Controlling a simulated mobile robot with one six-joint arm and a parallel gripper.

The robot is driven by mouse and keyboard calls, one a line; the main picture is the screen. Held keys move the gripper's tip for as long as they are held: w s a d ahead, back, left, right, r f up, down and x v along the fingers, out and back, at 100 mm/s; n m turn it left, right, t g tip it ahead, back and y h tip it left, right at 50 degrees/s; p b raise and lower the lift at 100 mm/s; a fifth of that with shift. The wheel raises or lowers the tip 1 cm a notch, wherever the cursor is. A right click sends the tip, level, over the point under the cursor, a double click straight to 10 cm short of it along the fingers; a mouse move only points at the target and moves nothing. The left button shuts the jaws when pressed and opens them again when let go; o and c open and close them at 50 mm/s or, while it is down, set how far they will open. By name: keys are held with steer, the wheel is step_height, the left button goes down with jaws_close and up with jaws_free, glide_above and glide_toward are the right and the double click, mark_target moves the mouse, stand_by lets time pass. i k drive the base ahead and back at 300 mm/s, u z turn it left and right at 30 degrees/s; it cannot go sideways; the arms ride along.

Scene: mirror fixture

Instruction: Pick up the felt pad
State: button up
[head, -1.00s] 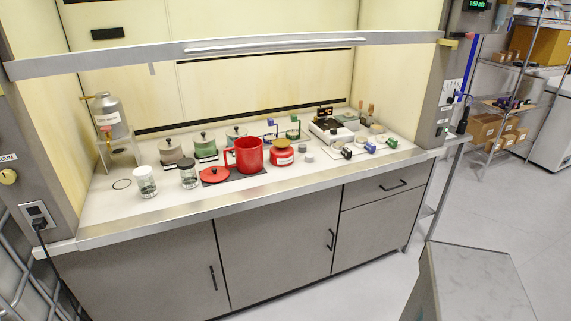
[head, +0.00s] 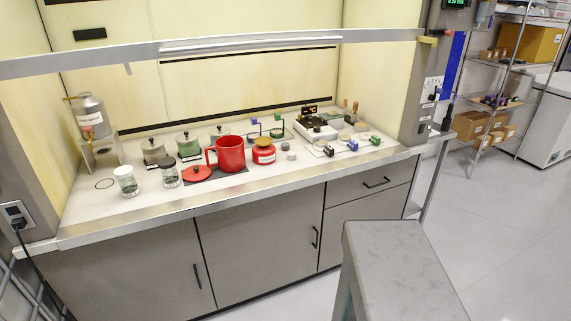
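I cannot pick out the felt pad with certainty. A thin dark grey mat (head: 232,180) lies flat on the hood's worktop, partly hidden under a red mug (head: 231,153) and a red lid (head: 198,173); I cannot tell whether it is felt. Small grey pieces (head: 291,155) lie to the right of the red jar (head: 263,151). My gripper is not in view.
A metal-edged worktop (head: 120,221) holds lidded canisters (head: 189,146), glass jars (head: 126,182) and a white device (head: 318,129). A sash bar (head: 240,44) crosses above. A grey block-like stand (head: 395,250) is close in front; floor (head: 500,230) is open at right.

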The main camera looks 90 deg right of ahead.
mark_target(291, 155)
steer(key=u, duration=0.15)
steer(key=k, duration=2.45)
steer(key=z, duration=0.85)
steer(key=i, duration=0.3)
steer(key=u, duration=0.25)
